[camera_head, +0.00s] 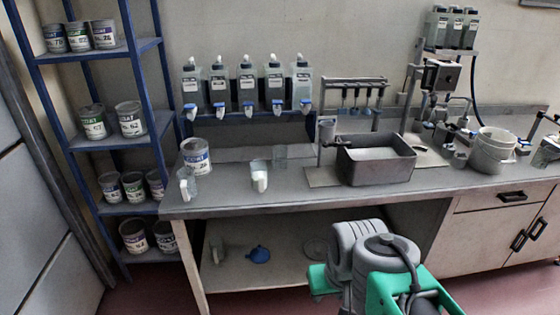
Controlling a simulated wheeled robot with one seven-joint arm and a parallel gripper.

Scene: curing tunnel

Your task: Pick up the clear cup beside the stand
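I do not make out my gripper's fingertips.
A grey open tray (376,160) of pale material stands right of the cups. A paint can (196,157) stands at left. Labelled bottles (247,86) sit on a blue rack behind. The front left of the bench (225,200) is clear.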

